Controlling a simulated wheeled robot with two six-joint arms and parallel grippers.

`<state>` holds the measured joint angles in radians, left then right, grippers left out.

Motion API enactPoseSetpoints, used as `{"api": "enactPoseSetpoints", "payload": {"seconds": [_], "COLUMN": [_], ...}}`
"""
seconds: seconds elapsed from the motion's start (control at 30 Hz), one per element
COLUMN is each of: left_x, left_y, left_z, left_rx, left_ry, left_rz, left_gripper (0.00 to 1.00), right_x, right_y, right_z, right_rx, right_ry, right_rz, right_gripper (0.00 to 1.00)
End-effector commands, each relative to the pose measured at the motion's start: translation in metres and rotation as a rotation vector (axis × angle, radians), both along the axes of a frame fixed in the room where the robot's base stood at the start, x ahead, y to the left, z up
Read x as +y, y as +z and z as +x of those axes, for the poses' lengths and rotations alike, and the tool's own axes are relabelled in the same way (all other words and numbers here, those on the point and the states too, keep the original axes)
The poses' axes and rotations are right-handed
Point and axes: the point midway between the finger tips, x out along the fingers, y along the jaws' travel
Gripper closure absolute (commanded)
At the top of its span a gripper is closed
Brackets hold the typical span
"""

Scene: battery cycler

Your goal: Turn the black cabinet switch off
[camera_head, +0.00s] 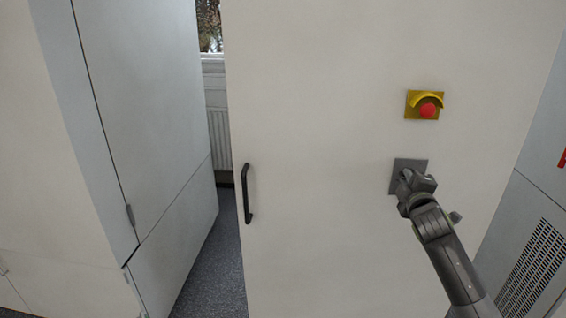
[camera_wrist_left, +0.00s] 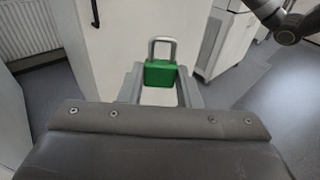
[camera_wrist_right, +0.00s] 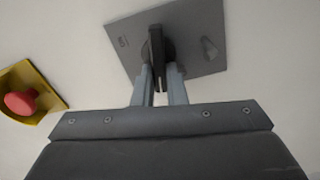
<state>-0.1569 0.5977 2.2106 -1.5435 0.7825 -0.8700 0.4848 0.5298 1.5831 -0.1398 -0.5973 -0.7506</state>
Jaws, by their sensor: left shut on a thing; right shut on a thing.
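The black cabinet switch (camera_wrist_right: 155,48) is a dark knob on a square grey plate (camera_wrist_right: 205,30), and its handle stands along the line of the fingers in the right wrist view. My right gripper (camera_wrist_right: 158,80) is at the switch with its fingers on both sides of the handle, shut on it. In the head view my right gripper (camera_head: 408,182) covers the knob, and only part of the grey plate (camera_head: 410,163) shows. My left gripper (camera_wrist_left: 161,85) is shut on a green padlock (camera_wrist_left: 160,73) with a grey shackle, seen only in the left wrist view.
A yellow-shrouded red emergency button (camera_head: 428,109) sits above the switch plate. The white cabinet door has a black handle (camera_head: 247,194) at its left. A grey cabinet with a vent grille (camera_head: 534,262) stands at the right. Grey floor shows in the gap at left.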

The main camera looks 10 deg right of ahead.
Motion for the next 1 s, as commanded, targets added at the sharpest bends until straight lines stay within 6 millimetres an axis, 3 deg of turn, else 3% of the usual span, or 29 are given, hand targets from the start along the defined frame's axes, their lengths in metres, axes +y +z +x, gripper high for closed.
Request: {"api": "enactPoseSetpoints", "payload": {"seconds": [0.4, 0.97, 1.0], "left_x": [0.000, 0.000, 0.000], "left_y": [0.018, 0.019, 0.019], "left_z": [0.000, 0.000, 0.000], "left_rx": [-0.001, 0.000, 0.000], "left_ry": [0.000, 0.000, 0.000], "left_rz": [-0.001, 0.000, 0.000], "left_gripper": [0.86, 0.86, 0.86], "right_x": [0.001, 0.000, 0.000], "right_y": [-0.004, -0.006, -0.006], "right_z": [0.000, 0.000, 0.000], "right_rx": [0.050, 0.057, 0.057], "right_ry": [0.000, -0.001, -0.001], "right_rz": [-0.189, -0.218, -0.218], "right_gripper": [1.00, 1.00, 0.86]}}
